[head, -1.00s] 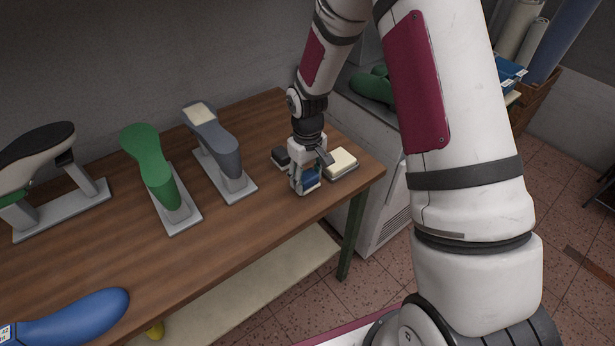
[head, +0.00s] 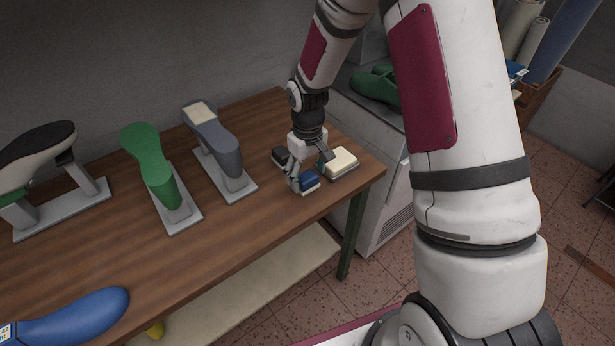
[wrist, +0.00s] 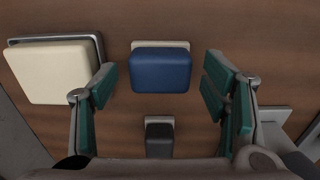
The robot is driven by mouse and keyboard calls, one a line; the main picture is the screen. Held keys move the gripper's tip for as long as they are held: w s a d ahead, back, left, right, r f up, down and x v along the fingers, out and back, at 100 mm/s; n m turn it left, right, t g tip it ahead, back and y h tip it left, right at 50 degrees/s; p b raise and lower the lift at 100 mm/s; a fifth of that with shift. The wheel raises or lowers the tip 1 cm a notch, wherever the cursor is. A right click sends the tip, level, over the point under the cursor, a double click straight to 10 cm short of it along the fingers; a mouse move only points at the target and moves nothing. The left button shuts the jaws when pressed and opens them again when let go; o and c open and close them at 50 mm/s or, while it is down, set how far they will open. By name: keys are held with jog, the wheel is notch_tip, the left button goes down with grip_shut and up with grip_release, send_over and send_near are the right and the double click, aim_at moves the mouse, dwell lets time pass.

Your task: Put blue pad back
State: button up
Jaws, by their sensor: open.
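The blue pad (head: 306,181) sits on the wooden table near its front right corner. In the wrist view the blue pad (wrist: 161,70) lies on a pale base whose edge shows behind it. My gripper (head: 309,171) is over the table at the pad. In the wrist view my gripper (wrist: 158,85) is open, with one green-padded finger on each side of the blue pad and a gap between the pad and each finger.
A cream pad (head: 341,163) on a metal tray stands close to my gripper's right. A dark block (head: 280,156) is on its left. A grey shoe last (head: 213,130) and a green shoe last (head: 152,165) stand farther left on the table (head: 100,262).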

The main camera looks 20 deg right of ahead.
aim_at(308, 176)
jog(key=s+r+m+t, duration=0.1)
jog(key=s+r, duration=0.4)
jog(key=r, duration=0.7)
jog(key=s+r+t, duration=0.1)
jog(key=s+r, duration=0.4)
jog(key=r, duration=0.7)
jog(key=s+r+m+t, duration=0.1)
jog(key=s+r, duration=0.2)
jog(key=s, duration=0.5)
jog(key=s+r+m+t, duration=0.1)
jog(key=s+r+t, duration=0.1)
jog(key=s, duration=0.6)
jog(key=shift+d+r+m+b, duration=0.15)
jog(key=shift+r+m+b, duration=0.15)
jog(key=shift+r, duration=0.2)
